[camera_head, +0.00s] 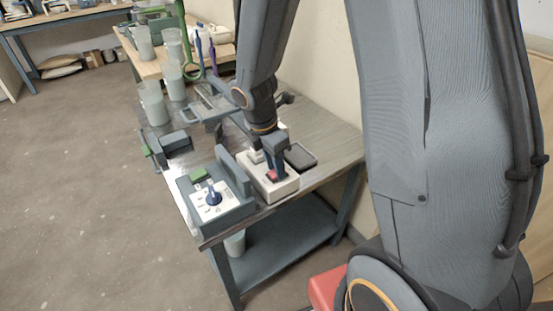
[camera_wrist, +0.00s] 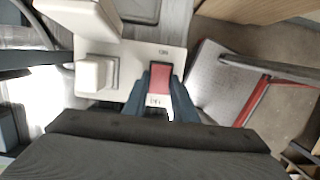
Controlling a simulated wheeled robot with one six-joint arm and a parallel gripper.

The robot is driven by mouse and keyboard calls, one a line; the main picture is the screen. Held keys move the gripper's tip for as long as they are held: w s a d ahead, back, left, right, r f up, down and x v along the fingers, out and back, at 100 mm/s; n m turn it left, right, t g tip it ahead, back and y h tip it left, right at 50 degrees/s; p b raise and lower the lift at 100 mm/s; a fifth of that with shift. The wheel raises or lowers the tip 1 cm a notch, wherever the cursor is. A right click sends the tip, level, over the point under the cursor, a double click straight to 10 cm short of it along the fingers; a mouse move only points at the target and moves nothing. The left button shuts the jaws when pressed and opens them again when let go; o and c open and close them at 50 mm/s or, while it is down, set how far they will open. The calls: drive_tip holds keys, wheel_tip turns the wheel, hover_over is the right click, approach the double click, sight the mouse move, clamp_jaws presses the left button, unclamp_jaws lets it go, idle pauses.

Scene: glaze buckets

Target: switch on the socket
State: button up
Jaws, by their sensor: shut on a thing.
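The socket (camera_head: 284,189) is a pale box near the table's front edge. In the wrist view its pale top (camera_wrist: 120,62) has an ON mark at the upper end and an OFF mark at the lower end. A red rocker switch (camera_wrist: 160,77) lies between these marks and also shows in the head view (camera_head: 271,176). My gripper (camera_head: 274,164) points down over the socket. In the wrist view my gripper (camera_wrist: 160,84) has one dark blue finger on each side of the red switch, shut on it. I cannot tell which way the switch is tilted.
A grey box with a blue knob and green button (camera_head: 232,208) stands left of the socket. A dark tray (camera_head: 300,156) lies right behind it. Cloudy jars (camera_head: 154,103) stand farther back. A lower shelf (camera_head: 290,235) is under the table. Open floor lies left.

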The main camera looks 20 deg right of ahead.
drive_tip(key=shift+s+d+r+y+p, duration=0.15)
drive_tip(key=shift+y+p, duration=0.65)
drive_tip(key=shift+p, duration=2.4)
drive_tip(key=shift+d+p, duration=0.1)
drive_tip(key=shift+p, duration=1.15)
drive_tip(key=shift+w, duration=0.2)
drive_tip(key=o, duration=1)
drive_tip(key=shift+d, duration=0.15)
drive_tip(key=shift+o, duration=0.2)
drive_tip(key=shift+r, duration=0.3)
wheel_tip(320, 180, up, 7)
drive_tip(key=b, duration=0.1)
drive_tip(key=shift+a+g, duration=0.2)
drive_tip(key=shift+g, duration=0.1)
